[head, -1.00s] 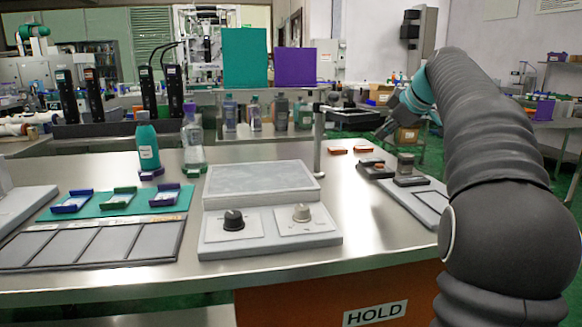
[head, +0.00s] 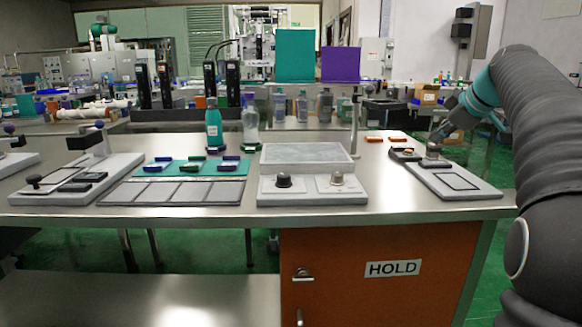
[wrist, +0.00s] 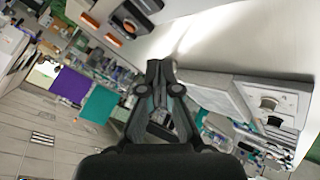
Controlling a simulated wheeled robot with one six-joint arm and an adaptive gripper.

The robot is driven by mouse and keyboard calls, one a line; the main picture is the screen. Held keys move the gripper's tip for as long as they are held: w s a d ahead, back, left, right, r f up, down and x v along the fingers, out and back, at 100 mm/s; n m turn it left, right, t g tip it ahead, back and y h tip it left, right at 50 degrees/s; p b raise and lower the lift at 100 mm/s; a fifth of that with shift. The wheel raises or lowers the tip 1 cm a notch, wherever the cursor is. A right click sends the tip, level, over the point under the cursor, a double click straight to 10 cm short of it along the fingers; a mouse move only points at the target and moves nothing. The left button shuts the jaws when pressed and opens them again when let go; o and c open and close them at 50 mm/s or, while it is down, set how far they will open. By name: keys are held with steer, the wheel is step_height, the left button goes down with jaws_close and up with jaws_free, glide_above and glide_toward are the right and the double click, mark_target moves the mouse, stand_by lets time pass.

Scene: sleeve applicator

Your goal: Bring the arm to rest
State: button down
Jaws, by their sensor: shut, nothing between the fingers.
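My gripper (head: 440,133) is at the right of the head view, above the right end of the steel bench (head: 400,208), close to the small dark and grey fixture there. In the wrist view my gripper (wrist: 160,68) is shut with nothing between its fingers. My dark arm fills the right edge of the head view. Whether the fingertips touch the fixture (head: 433,160) cannot be told in the head view; in the wrist view they appear apart from it.
A grey box with two knobs (head: 312,190) stands mid-bench. Orange pieces (head: 374,139) lie at the back right.

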steer(key=s+a+f+m, duration=0.1)
steer(key=s+a, duration=0.1)
steer(key=s+a+f+m, duration=0.1)
steer(key=s+a, duration=0.2)
steer(key=s+a+f+m+g, duration=0.1)
steer(key=s+a, duration=0.1)
steer(key=a, duration=0.1)
steer(key=shift+s+a+f, duration=0.1)
steer(key=shift+s+f, duration=0.05)
steer(key=s+a+f+m, duration=0.1)
steer(key=s, duration=0.2)
steer(key=s+a+f+m, duration=0.1)
steer(key=s+a+f, duration=0.1)
steer(key=s, duration=0.1)
steer(key=s+a+f+g, duration=0.1)
steer(key=s+a+f, duration=0.1)
steer(key=shift+s+a+m+h, duration=0.2)
steer(key=shift+s+m+h, duration=0.2)
steer(key=s+a+f+m, duration=0.2)
steer(key=s+f, duration=0.7)
steer(key=s, duration=0.1)
steer(key=s+a+f+m+g+h, duration=0.1)
steer(key=s+a+f+m, duration=0.2)
steer(key=s+f, duration=0.6)
steer(key=shift+s+f+m, duration=0.15)
steer(key=shift+s+m, duration=0.15)
steer(key=shift+s, duration=0.3)
